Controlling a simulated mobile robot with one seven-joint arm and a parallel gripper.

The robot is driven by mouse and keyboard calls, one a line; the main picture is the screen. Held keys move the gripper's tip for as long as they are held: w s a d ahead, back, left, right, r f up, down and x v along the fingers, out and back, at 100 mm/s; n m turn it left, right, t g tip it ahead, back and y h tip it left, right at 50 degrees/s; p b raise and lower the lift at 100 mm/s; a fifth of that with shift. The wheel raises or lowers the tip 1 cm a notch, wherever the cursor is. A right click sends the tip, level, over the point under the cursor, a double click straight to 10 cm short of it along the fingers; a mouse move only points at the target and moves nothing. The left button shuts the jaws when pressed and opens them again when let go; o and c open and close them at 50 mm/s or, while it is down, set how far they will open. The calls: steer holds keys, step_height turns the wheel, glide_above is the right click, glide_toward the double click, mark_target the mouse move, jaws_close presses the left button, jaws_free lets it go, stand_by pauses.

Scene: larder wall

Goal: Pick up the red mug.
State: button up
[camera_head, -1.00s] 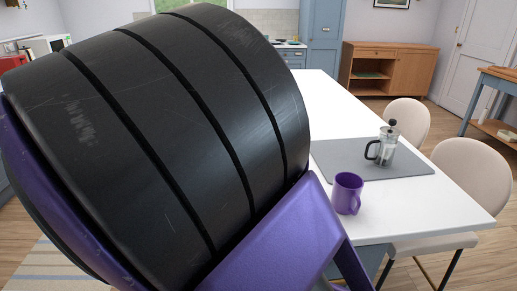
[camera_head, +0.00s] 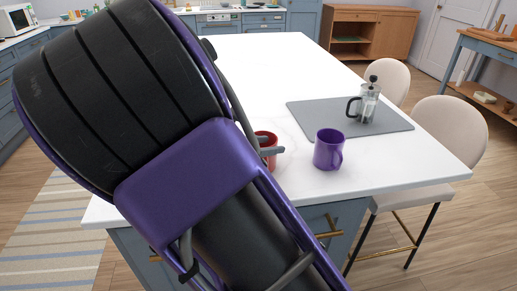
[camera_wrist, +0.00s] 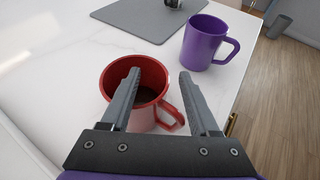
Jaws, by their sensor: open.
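The red mug (camera_wrist: 117,76) stands upright on the white table, with a dark inside and its handle toward the lower right in the wrist view. In the head view the red mug (camera_head: 267,139) is mostly hidden behind my arm. My gripper (camera_wrist: 160,74) is open. In the wrist view its left finger overlaps the mug's opening and its right finger is to the right of the mug's handle. The handle shows between the fingers. I cannot tell how far the fingertips are above the rim. A grey finger of my gripper (camera_head: 271,151) shows beside the mug in the head view.
A purple mug (camera_head: 328,150) stands close to the right of the red mug. A grey mat (camera_head: 310,113) with a glass coffee press (camera_head: 367,104) lies behind it. The white table (camera_head: 285,70) is clear toward the back. Chairs (camera_head: 446,132) stand along its right side.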

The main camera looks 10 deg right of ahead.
steer(key=shift+w+d+f, duration=0.1)
steer(key=shift+w+d, duration=0.05)
steer(key=shift+d, duration=0.1)
jaws_close()
stand_by(1.3)
